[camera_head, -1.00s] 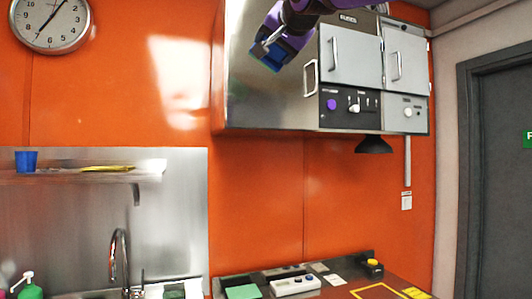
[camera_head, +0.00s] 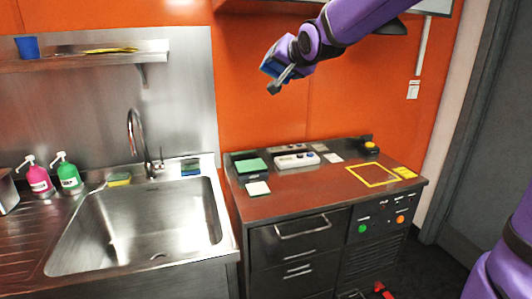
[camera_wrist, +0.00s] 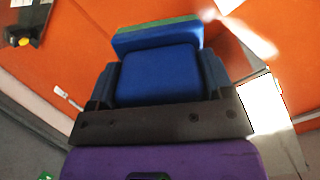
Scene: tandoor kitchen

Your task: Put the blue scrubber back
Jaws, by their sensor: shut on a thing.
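My gripper (camera_head: 274,80) hangs in the upper middle of the head view, in front of the orange wall and well above the worktop. It is shut on the blue scrubber (camera_head: 269,65), of which only a small part shows in that view. In the wrist view the scrubber (camera_wrist: 158,75) is a blue block between the fingers, with a blue slab edged in green at its far end. A dark blue and green item (camera_head: 190,167) lies on the sink's back rim at its right; I cannot tell exactly what it is.
The steel sink (camera_head: 215,215) is at the left, with a tap (camera_head: 131,125), a yellow-green sponge (camera_head: 119,180), and pink (camera_head: 39,180) and green (camera_head: 68,175) bottles behind. The counter (camera_head: 310,200) holds a green pad (camera_head: 251,166) and a yellow-outlined square (camera_head: 372,174). A shelf (camera_head: 75,62) is above.

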